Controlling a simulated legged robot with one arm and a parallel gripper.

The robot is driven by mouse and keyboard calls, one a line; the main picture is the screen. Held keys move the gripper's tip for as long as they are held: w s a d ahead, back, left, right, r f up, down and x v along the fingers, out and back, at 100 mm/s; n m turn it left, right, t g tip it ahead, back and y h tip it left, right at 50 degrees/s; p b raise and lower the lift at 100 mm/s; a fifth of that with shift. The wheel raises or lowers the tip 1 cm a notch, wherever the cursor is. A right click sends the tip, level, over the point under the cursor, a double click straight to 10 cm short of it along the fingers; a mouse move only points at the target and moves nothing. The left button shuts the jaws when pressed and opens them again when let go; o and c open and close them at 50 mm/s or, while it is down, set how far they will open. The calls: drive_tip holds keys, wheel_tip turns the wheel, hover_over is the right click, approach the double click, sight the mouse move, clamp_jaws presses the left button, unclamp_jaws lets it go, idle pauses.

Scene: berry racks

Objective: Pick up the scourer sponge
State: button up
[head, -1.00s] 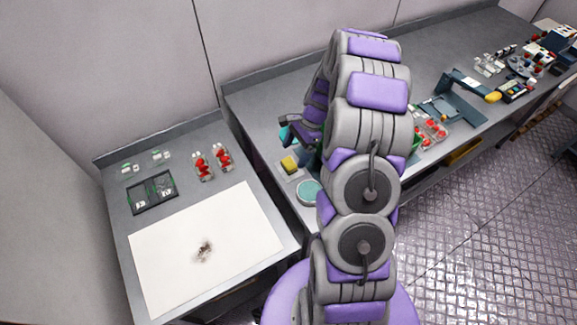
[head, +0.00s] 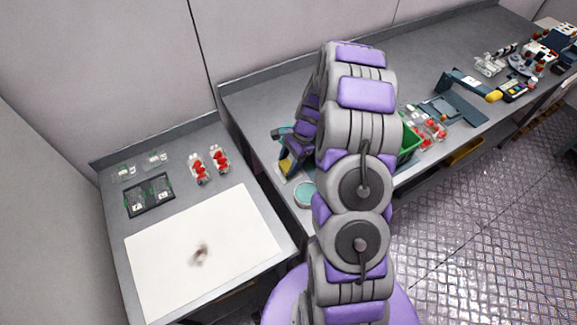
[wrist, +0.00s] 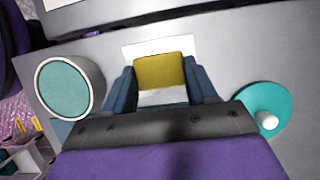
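The scourer sponge (wrist: 160,70) is a yellow block with a pale lower part, resting on a white rectangle on the grey bench. In the head view the sponge (head: 285,165) shows as a small yellow patch, partly hidden by my gripper. My gripper (wrist: 162,80) is open, with one blue finger on each side of the sponge. I cannot tell whether the fingers touch it. In the head view my gripper (head: 287,158) is low over the bench's left end.
A round teal-topped dish (wrist: 67,88) stands left of the gripper, and a teal disc with a white knob (wrist: 262,112) lies right. A green crate (head: 410,140) stands beyond my arm. The left table holds a white sheet (head: 165,260) and berry punnets (head: 209,166).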

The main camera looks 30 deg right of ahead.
sight(288, 164)
drive_tip(key=shift+a, duration=0.7)
drive_tip(key=c, duration=0.5)
drive_tip(key=shift+d+r, duration=0.45)
drive_tip(key=r, duration=0.3)
drive_tip(key=r+p, duration=0.1)
drive_tip(key=r, duration=0.5)
drive_tip(key=shift+a+r+p, duration=0.1)
drive_tip(key=shift+a+p, duration=0.15)
drive_tip(key=shift+p, duration=0.05)
drive_tip(key=shift+d, duration=0.15)
drive_tip(key=o, duration=0.4)
drive_tip(key=shift+d, duration=0.1)
drive_tip(key=c, duration=0.3)
drive_tip(key=shift+s, duration=0.1)
drive_tip(key=shift+c, duration=0.2)
